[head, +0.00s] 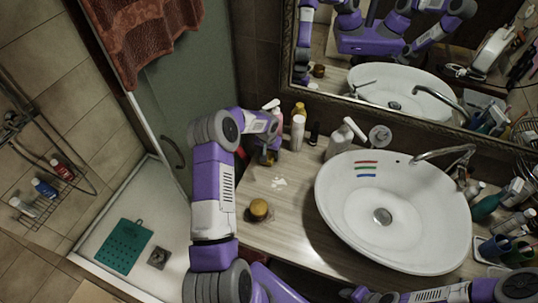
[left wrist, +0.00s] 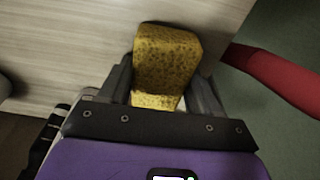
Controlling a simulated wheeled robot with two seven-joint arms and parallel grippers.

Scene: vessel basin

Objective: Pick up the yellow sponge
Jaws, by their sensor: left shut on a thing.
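The yellow sponge (left wrist: 166,62) is a speckled block between the fingers of my left gripper (left wrist: 160,88) in the left wrist view. The fingers are shut on its two sides, and its far end sticks out beyond them. Pale wood countertop shows behind it. In the head view my left gripper (head: 268,157) is at the left back of the counter, near the bottles; the sponge is hard to make out there. My right arm (head: 440,294) shows at the bottom right; its fingers cannot be made out clearly.
A white basin (head: 345,225) with coloured stripes stands on the counter (head: 285,238). A round yellow-brown item (head: 259,207) sits on a dark dish at the front left. A red item (left wrist: 275,75) lies close right of the sponge.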

